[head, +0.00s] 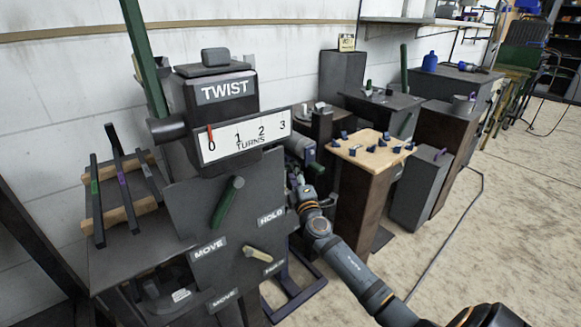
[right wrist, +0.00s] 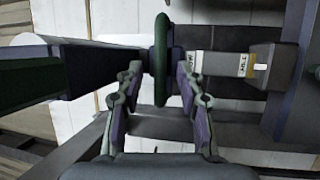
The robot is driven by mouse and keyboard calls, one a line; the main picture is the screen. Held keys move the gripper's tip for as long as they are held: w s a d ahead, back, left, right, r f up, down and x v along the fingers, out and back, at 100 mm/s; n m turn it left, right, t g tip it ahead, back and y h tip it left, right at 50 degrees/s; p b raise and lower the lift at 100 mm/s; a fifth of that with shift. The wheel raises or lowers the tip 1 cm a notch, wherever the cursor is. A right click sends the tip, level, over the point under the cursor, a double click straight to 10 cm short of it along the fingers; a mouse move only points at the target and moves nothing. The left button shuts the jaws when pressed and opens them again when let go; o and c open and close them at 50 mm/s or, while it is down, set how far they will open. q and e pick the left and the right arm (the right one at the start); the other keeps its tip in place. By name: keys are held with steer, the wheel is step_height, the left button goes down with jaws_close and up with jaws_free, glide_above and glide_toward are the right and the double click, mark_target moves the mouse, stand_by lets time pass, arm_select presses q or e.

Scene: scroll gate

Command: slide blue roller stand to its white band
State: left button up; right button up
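My right gripper (head: 300,182) reaches behind the right side of the grey TWIST machine (head: 228,90), partly hidden there. In the right wrist view its fingers (right wrist: 160,76) stand apart on either side of a thin green wheel (right wrist: 162,45). I cannot tell whether they touch it. A grey shaft (right wrist: 222,63) with white labelled bands runs right from the wheel to a dark bluish upright (right wrist: 291,85). A dark blue floor frame (head: 296,292) shows below the machine; I cannot tell for sure which part is the blue roller stand. My left gripper is out of view.
The machine's panel carries a green handle (head: 227,202), a tan handle (head: 257,254) and a turns scale (head: 245,136). A wooden-topped pedestal (head: 366,190) stands close right of my gripper. The floor (head: 500,230) at the right is open.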

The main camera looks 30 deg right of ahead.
steer(key=x, duration=0.4)
steer(key=shift+w, duration=0.2)
jaws_close()
steer(key=shift+f, duration=0.1)
